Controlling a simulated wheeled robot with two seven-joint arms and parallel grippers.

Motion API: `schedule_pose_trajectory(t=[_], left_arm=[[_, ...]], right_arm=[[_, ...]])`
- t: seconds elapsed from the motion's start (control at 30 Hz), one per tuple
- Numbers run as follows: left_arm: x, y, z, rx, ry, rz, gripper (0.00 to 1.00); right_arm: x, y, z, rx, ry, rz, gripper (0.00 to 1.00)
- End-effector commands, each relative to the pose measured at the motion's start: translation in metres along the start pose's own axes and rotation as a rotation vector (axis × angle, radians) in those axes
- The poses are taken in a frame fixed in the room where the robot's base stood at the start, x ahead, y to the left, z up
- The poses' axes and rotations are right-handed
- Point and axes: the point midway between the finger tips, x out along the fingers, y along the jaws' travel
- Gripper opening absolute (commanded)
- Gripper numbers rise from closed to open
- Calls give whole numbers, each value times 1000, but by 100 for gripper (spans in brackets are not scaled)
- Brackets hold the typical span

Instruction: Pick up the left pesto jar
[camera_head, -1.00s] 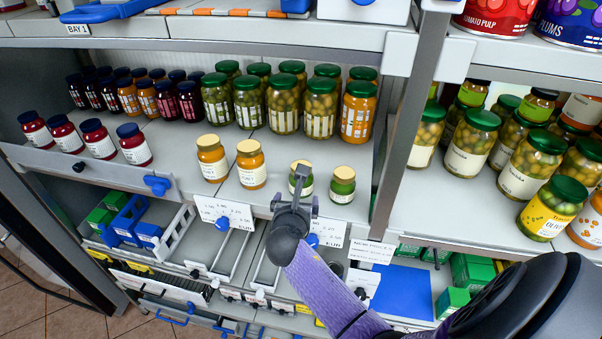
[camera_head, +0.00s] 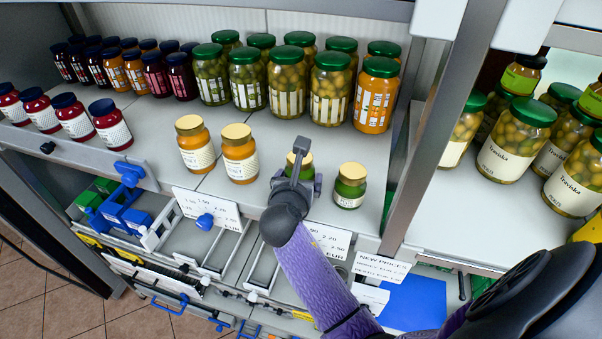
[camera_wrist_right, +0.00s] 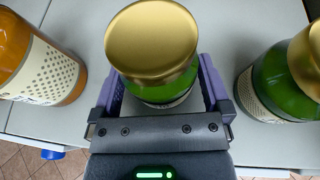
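The left pesto jar (camera_head: 305,171), green with a gold lid, stands upright on the shelf, partly hidden by my right gripper (camera_head: 293,182). In the right wrist view this jar (camera_wrist_right: 155,45) is between the two fingers of my right gripper (camera_wrist_right: 160,95), which are spread to either side of it. Its lower part is mostly hidden there, and finger contact is not clear. The right pesto jar (camera_head: 350,186) stands apart to the right and also shows in the wrist view (camera_wrist_right: 285,80). My left gripper is not in view.
Two orange gold-lidded jars (camera_head: 239,154) stand to the left. Taller green-lidded jars (camera_head: 285,79) stand in a row behind. A price card (camera_head: 328,240) hangs on the shelf front below. A grey upright post (camera_head: 430,135) rises to the right. Shelf between jars is bare.

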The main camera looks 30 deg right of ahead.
Motion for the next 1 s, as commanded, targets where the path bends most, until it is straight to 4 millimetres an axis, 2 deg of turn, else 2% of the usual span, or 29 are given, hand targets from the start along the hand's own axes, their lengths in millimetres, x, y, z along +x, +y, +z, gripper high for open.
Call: schedule_pose_trajectory(t=[0.03, 0.07, 0.43, 0.67, 1.0], left_arm=[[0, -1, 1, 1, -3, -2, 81], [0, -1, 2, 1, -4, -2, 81], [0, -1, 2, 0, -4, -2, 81], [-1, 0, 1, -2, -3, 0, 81], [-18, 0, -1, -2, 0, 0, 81]], right_arm=[[0, 0, 0, 0, 0, 0, 85], [0, 0, 0, 0, 0, 0, 79], [0, 0, -1, -1, 3, -1, 2], [-1, 0, 2, 0, 3, -1, 1], [-32, 0, 79, 3, -5, -1, 1]])
